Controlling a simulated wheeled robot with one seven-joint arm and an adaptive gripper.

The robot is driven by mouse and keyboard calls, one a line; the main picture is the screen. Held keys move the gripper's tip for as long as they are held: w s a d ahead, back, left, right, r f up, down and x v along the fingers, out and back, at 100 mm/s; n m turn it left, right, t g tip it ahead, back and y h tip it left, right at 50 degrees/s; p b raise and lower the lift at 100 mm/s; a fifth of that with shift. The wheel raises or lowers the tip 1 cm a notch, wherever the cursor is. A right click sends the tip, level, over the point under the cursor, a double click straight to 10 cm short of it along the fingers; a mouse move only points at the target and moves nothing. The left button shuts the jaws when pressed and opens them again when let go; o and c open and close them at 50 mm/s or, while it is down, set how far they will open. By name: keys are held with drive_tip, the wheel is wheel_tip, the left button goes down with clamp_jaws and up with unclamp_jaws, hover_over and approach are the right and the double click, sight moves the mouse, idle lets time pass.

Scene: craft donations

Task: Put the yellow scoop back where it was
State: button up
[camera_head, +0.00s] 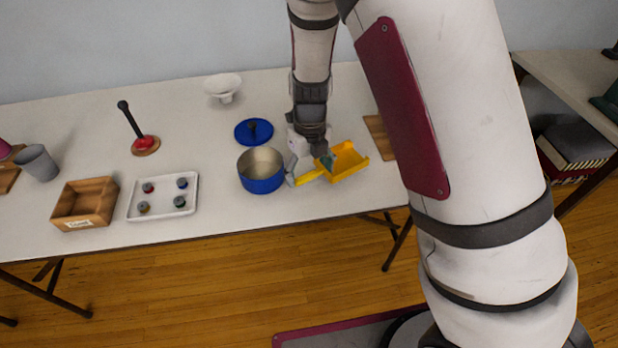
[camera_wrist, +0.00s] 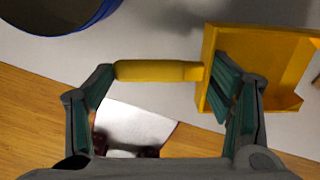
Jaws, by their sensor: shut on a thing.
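The yellow scoop (camera_head: 348,164) is at the right part of the table, with its handle toward the blue pot. In the wrist view the scoop (camera_wrist: 255,65) has its open pan at the right and its handle lying across between my fingers. My gripper (camera_head: 309,172) is shut on the scoop; in the wrist view my gripper (camera_wrist: 165,80) has one finger at the handle's end and the other against the pan. I cannot tell whether the scoop touches the table.
The blue pot (camera_head: 261,183) stands close left of my gripper, and its blue lid (camera_head: 254,131) lies behind. A wooden board (camera_head: 379,137) is right of the scoop. A white tray (camera_head: 163,213), a wooden box (camera_head: 85,219) and a white bowl (camera_head: 223,84) stand farther left. The table's front edge is near.

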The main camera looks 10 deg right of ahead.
drive_tip(key=shift+f, duration=1.4)
drive_tip(key=o, duration=1.3)
drive_tip(key=shift+f, duration=0.1)
